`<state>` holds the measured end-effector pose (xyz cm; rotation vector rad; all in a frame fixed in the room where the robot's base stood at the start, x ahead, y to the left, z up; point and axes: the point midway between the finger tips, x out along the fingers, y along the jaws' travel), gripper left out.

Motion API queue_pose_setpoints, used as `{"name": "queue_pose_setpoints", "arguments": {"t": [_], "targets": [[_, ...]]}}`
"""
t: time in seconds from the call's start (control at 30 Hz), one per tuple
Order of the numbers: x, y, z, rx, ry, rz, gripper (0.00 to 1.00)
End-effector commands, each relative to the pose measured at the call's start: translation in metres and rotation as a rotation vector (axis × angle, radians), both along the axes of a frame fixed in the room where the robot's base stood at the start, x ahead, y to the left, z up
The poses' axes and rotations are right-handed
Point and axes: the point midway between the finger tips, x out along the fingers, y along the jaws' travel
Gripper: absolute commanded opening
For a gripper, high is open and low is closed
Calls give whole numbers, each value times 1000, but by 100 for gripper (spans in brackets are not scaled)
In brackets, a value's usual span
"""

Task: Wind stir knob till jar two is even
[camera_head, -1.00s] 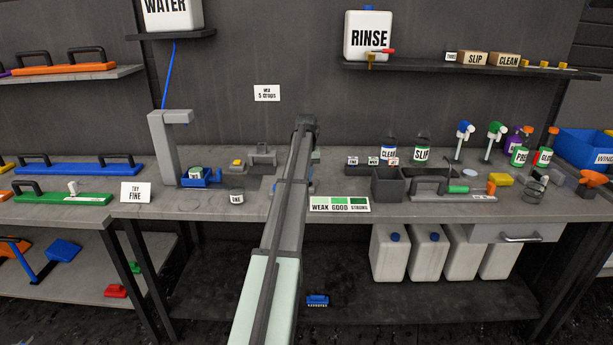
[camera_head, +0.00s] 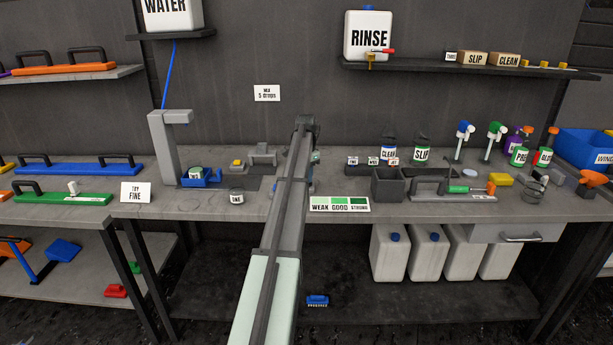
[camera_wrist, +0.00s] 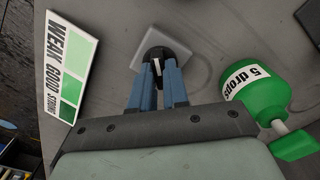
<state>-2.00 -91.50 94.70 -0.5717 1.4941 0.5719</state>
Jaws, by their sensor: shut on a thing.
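In the wrist view my gripper (camera_wrist: 157,72) has its blue fingers close together, shut on a small knob with a pale top. The knob stands over a dark round part on a grey square plate (camera_wrist: 148,42). In the head view my arm covers this spot. A jar labelled ONE (camera_head: 236,198) stands on the bench left of my arm. Another jar (camera_head: 195,172) sits in a blue holder further left. I cannot make out a jar marked two or its contents.
The WEAK GOOD STRONG card (camera_head: 340,204) is on the bench's front edge. A dark bin (camera_head: 388,186) and bottles stand to the right.

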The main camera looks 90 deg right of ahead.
Motion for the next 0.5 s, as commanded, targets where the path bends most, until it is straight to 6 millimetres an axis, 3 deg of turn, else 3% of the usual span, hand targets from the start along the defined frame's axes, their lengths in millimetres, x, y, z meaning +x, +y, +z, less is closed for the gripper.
{"name": "queue_pose_setpoints", "arguments": {"t": [0.5], "targets": [[0, 0, 0, 0, 0, -489, 0]]}}
